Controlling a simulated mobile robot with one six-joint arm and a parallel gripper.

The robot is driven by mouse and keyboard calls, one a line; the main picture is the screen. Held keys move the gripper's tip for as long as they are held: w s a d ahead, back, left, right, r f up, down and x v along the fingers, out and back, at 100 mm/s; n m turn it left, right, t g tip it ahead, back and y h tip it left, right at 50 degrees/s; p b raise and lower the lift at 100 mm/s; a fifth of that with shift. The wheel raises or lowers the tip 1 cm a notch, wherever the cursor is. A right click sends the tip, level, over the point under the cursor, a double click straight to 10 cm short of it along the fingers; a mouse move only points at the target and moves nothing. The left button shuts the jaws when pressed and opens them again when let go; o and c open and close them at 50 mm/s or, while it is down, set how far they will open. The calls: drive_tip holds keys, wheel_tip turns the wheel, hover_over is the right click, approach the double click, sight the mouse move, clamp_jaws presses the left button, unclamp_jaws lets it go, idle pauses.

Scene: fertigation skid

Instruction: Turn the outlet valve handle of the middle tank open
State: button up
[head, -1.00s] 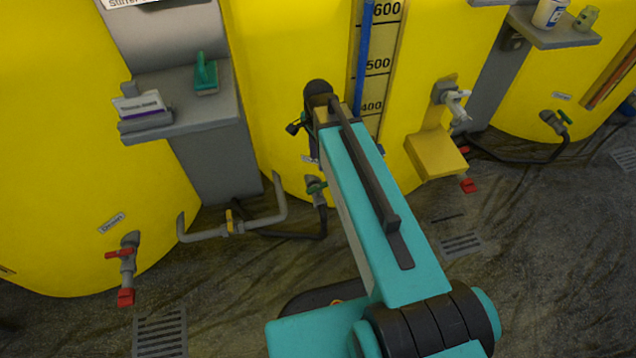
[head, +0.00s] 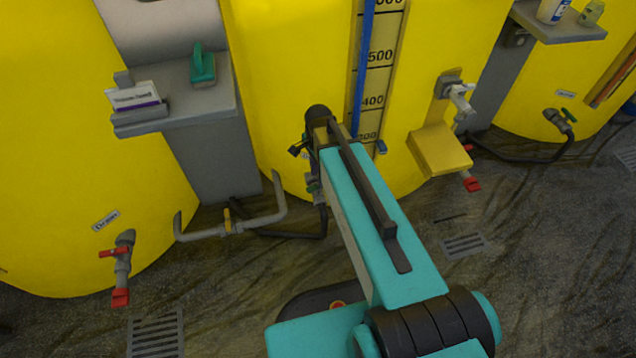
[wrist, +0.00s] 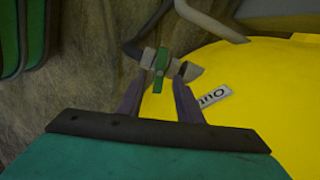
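The middle yellow tank (head: 270,90) carries a level scale with a blue tube. Its outlet valve (head: 313,183) is low on the front, mostly hidden behind my arm in the head view. In the wrist view the green valve handle (wrist: 161,60) appears between the fingertips of my gripper (wrist: 166,67), on a grey valve body. My gripper is open, with a gap showing on each side of the handle. I cannot tell whether a finger touches it.
The left tank has an outlet valve with a red handle (head: 112,252). A grey pipe with a yellow valve (head: 228,222) runs left of the middle outlet. A yellow box (head: 438,150) and a grey tap (head: 460,98) are to the right. A grey shelf (head: 200,105) juts out left.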

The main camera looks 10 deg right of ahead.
sight(318, 187)
drive_tip(key=shift+f+b, duration=0.45)
drive_tip(key=shift+f, duration=1.4)
clamp_jaws()
